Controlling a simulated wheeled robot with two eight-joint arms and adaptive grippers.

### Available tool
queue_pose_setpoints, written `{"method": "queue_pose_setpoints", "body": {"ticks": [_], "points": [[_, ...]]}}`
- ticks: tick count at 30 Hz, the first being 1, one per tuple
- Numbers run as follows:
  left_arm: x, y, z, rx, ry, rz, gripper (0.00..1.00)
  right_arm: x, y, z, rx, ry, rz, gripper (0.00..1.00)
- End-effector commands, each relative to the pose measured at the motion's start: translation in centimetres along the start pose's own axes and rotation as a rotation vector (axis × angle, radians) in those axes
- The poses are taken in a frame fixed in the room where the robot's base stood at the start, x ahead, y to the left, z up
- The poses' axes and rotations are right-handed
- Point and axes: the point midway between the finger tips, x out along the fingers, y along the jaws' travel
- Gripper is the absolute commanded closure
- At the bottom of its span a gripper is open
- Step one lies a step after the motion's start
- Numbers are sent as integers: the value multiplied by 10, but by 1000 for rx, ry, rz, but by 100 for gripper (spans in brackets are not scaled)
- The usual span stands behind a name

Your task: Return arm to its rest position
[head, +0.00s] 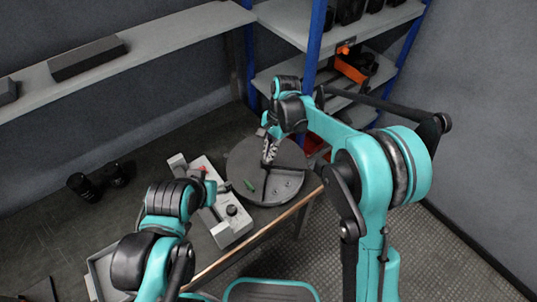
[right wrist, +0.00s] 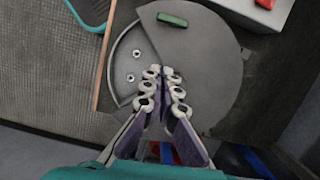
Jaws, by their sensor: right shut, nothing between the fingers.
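My right arm reaches in from the right over the workbench. Its gripper (head: 269,150) points down over a round dark plate (head: 240,163). In the right wrist view the gripper (right wrist: 165,75) has its fingers together, with nothing between them, above the plate (right wrist: 212,75). I cannot tell exactly how high it is. A small green piece (head: 251,184) lies on the plate, apart from the fingers, and also shows in the right wrist view (right wrist: 172,19). My left arm comes up at the lower left; its gripper does not show.
A grey box with a black knob (head: 228,228) and a red part stands left of the plate. A dark double-cylinder object (head: 98,182) lies farther left on the bench. A shelf rack with blue posts (head: 313,35) stands behind. A wall shelf (head: 170,30) runs across the upper left.

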Motion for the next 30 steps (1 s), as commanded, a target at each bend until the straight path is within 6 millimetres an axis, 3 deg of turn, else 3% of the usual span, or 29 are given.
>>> {"method": "queue_pose_setpoints", "body": {"ticks": [10, 14, 22, 30], "points": [[0, 0, 0, 0, 0, 0, 41, -2, 2, 0, -3, 3, -3, 100], [0, 0, 0, 0, 0, 0, 41, -20, 16, -2, -38, 31, -34, 100], [0, 0, 0, 0, 0, 0, 41, -87, 97, -6, -249, 218, -163, 100], [0, 0, 0, 0, 0, 0, 41, -116, 191, 0, -485, 477, -220, 100]]}}
